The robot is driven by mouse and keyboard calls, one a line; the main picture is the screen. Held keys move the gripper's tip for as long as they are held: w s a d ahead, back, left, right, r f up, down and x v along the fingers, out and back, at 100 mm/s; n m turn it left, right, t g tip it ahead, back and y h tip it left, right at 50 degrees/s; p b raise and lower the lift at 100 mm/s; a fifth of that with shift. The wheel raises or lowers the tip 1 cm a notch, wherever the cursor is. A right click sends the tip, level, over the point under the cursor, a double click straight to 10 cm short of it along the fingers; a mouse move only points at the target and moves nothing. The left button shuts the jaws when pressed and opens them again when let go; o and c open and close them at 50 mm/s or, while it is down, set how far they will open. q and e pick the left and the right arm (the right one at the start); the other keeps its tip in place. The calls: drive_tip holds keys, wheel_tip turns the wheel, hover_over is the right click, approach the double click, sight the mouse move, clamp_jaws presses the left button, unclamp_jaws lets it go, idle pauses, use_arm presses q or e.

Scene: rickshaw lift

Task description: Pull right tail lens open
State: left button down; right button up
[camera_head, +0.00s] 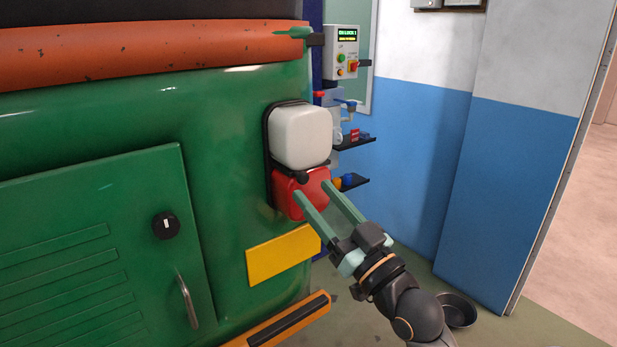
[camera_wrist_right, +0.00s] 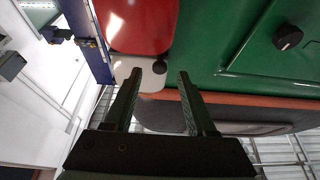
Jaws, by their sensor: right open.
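The right tail lens is a unit in a dark frame on the green rear body, with a white upper part (camera_head: 300,137) and a red lower part (camera_head: 290,197). A small dark knob (camera_head: 301,178) sits where the two parts meet. My right gripper (camera_head: 312,189) is open and empty, its fingertips in front of the red part. In the right wrist view the knob (camera_wrist_right: 159,67) shows between the open fingertips (camera_wrist_right: 160,74), near the red part (camera_wrist_right: 140,22) and the white part (camera_wrist_right: 124,68). I cannot tell whether the fingers touch the lens. My left gripper is not in view.
A yellow plate (camera_head: 283,255) is below the lens, above an orange bumper (camera_head: 285,322). A green hatch (camera_head: 90,245) with a dark knob and handle is left. Small shelves (camera_head: 352,143) and a control box (camera_head: 341,52) stand behind. A dark bowl (camera_head: 457,309) lies on the floor.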

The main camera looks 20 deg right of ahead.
sight(305, 182)
drive_tip(key=shift+x, duration=1.65)
clamp_jaws()
